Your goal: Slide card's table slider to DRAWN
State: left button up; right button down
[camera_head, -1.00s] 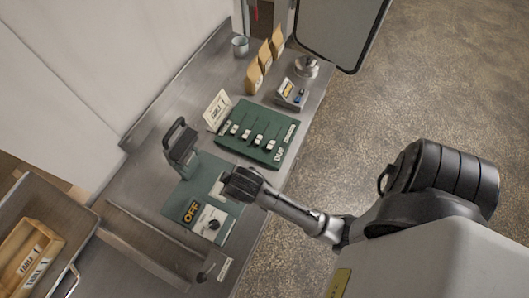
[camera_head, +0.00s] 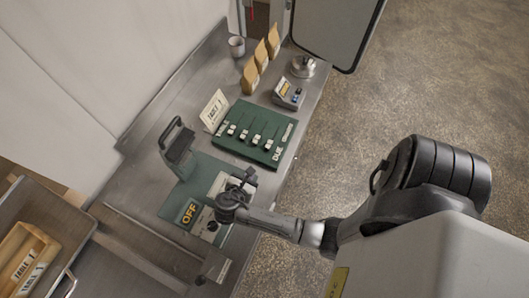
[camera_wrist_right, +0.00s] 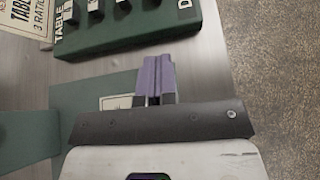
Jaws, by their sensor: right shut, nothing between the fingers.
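The green slider board (camera_head: 238,147) lies on the steel counter, with several white slider knobs (camera_head: 256,139) in a row. My right gripper (camera_head: 246,180) is shut and empty, just short of the board's near edge and apart from the knobs. My left gripper is out of view.
Paper bags (camera_head: 261,57), a small terminal (camera_head: 287,94) and a metal cup (camera_head: 236,47) stand beyond the board. A wooden crate (camera_head: 45,250) is lower left.

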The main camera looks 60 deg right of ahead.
jog(key=shift+n, duration=0.3)
jog(key=shift+d+f, duration=0.1)
send_near(267, 149)
jog(key=f, duration=0.1)
jog(key=d+f, duration=0.1)
jog(key=f, duration=0.1)
jog(key=shift+s+d+f, duration=0.1)
jog(key=shift+d, duration=0.25)
jog(key=d, duration=0.3)
jog(key=shift+f+p, duration=0.1)
jog(key=shift+p, duration=0.3)
jog(key=shift+d+f, duration=0.1)
jog(key=shift+d, duration=0.6)
